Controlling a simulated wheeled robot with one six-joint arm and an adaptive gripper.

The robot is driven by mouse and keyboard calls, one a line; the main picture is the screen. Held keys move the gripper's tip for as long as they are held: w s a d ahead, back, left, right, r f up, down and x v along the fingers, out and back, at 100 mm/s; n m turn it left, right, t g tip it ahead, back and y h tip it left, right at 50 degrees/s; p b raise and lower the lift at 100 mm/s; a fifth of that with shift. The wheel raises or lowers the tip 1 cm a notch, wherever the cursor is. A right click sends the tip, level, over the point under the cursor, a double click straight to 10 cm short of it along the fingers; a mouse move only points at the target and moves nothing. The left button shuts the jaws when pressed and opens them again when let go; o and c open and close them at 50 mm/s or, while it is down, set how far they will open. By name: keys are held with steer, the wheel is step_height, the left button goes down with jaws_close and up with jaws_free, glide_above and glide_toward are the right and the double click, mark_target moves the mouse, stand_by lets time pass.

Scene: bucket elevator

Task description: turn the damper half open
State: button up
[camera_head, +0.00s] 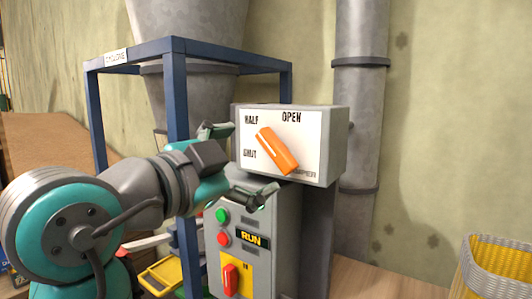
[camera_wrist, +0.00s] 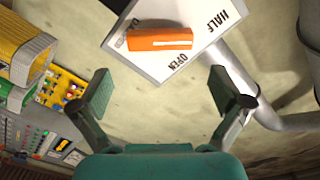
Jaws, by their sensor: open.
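The damper handle (camera_head: 277,151) is an orange bar on a white-faced panel (camera_head: 307,130) marked HALF, OPEN and SHUT. In the head view it slants, its upper-left end just below and right of HALF and its lower end towards the bottom right. The wrist view shows the orange handle (camera_wrist: 160,39) lying across the top, with HALF to its right and OPEN below. My gripper (camera_head: 238,163) is open at the left of the panel, its fingers apart and empty. In the wrist view my gripper (camera_wrist: 160,92) has the handle beyond its fingertips, not between them.
A grey control box (camera_head: 270,210) with green and red buttons, a RUN sign and a red switch stands below the panel. A blue frame post (camera_head: 177,120) is close to my arm. A grey pipe (camera_head: 360,120) runs behind. A yellow basket (camera_head: 492,265) is at lower right.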

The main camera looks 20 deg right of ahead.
steer(key=shift+v, duration=1.7)
